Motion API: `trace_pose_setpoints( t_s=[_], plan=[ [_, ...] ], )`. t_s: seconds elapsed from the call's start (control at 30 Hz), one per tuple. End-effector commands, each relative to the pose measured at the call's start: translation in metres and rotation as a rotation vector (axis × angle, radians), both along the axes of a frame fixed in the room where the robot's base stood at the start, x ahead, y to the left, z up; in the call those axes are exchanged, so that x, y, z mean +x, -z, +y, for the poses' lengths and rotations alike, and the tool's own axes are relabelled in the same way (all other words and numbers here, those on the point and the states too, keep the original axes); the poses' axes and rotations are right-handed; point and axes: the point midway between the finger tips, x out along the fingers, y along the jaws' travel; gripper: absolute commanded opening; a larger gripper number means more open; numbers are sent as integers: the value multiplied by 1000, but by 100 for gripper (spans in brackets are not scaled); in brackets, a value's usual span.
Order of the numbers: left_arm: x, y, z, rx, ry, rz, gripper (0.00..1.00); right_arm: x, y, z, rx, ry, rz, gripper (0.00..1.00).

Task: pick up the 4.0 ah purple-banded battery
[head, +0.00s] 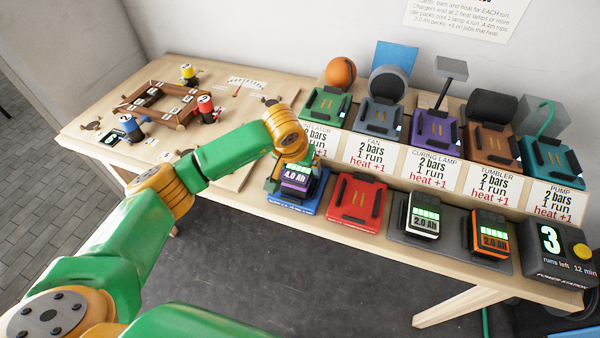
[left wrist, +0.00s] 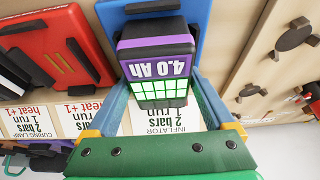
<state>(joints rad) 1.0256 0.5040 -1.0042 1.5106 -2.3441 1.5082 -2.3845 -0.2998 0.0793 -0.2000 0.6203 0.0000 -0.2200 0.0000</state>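The purple-banded 4.0 Ah battery (head: 298,180) stands on the blue charger pad (head: 312,200) at the front edge of the bench's middle, with its lit green bars showing. In the left wrist view the battery (left wrist: 158,62) shows its purple band, "4.0 Ah" label and green bars, close ahead of the gripper. My left gripper (head: 290,172) is down at the battery in the head view. In the left wrist view its two blue fingers (left wrist: 162,88) flank the battery's sides. Whether they press on it or stand slightly apart cannot be told. My right gripper is not in view.
A red charger pad (head: 358,201) is empty beside the blue one. A white-banded battery (head: 423,216) and an orange 2.0 Ah battery (head: 490,233) stand further right, near the power station (head: 556,254). Several device docks line the raised shelf behind. A wooden frame (head: 158,103) lies at left.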

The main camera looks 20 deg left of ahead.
Motion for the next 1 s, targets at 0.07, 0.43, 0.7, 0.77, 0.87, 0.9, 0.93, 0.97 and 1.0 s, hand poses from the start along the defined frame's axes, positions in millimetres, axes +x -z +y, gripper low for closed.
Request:
trace_pose_setpoints(
  t_s=[0.07, 0.43, 0.7, 0.77, 0.87, 0.9, 0.93, 0.97, 1.0],
  plan=[
    [0, 0, 0, 0, 0, 0, 62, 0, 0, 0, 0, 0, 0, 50],
    [0, -1, 0, -1, 0, -2, 0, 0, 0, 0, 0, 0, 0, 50],
    [0, -9, -1, -1, 2, -1, 0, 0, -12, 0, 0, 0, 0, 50],
    [1, -11, 0, -1, 1, -6, 0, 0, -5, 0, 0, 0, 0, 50],
    [2, -25, 0, 0, 1, -10, 0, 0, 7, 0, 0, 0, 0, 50],
    [2, -34, 0, 0, 1, -10, 0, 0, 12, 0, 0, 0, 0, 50],
    [-2, -41, 3, 0, 1, -9, 0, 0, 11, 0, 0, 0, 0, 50],
    [-7, -48, 7, 1, 0, -9, 0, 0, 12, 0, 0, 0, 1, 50],
    [-14, -57, 12, 2, 1, -10, 0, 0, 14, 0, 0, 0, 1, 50]
  ],
)
